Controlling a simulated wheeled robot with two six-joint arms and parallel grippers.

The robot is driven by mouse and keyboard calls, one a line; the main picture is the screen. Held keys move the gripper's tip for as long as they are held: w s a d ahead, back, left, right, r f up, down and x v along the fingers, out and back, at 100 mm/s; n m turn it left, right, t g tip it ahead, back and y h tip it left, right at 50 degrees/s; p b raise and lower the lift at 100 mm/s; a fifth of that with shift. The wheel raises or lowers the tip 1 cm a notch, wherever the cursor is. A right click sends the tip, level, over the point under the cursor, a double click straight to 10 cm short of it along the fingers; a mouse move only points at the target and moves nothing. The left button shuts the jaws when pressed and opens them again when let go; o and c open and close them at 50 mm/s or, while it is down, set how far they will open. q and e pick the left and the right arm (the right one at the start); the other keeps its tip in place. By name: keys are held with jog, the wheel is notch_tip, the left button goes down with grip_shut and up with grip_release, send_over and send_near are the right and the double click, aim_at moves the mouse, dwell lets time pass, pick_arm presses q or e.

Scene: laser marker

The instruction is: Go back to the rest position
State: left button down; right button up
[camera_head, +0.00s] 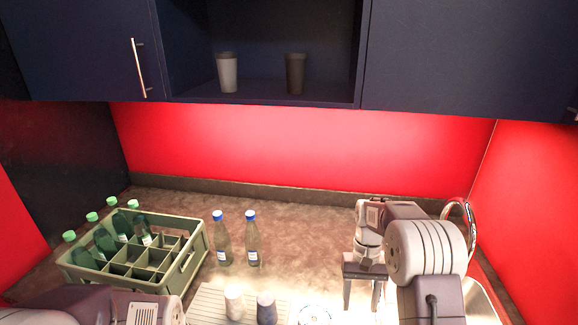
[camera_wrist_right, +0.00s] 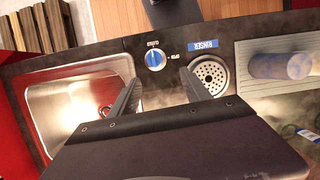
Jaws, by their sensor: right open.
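My right gripper (camera_head: 362,292) hangs over the counter at the right of the head view, fingers pointing down. Its two dark fingers stand apart with nothing between them. In the right wrist view the open fingers (camera_wrist_right: 160,92) frame part of the counter's control panel, with a blue knob (camera_wrist_right: 155,58) and a round perforated rinser (camera_wrist_right: 209,76). Part of my left arm crosses the bottom left corner of the head view, and its gripper is out of the frame.
A green crate (camera_head: 190,266) with several green-capped bottles stands at left. Two blue-capped bottles (camera_head: 223,245) (camera_head: 252,245) stand mid-counter. Two cups (camera_head: 233,302) (camera_head: 266,308) stand on a ribbed board (camera_head: 207,305). A sink (camera_wrist_right: 65,105) and tap (camera_head: 470,225) are at right. Two cups occupy the shelf.

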jog(key=s+a+f+n+t+b, duration=0.1)
jog(key=s+a+t, duration=0.1)
jog(key=s, duration=0.4)
jog(key=s+a+f+t+b, duration=0.1)
jog(key=s+a+f+t, duration=0.1)
jog(key=s, duration=0.5)
jog(key=shift+a+f+n+t, duration=0.2)
jog(key=shift+a+n+t, duration=0.05)
jog(key=shift+n+t, duration=0.15)
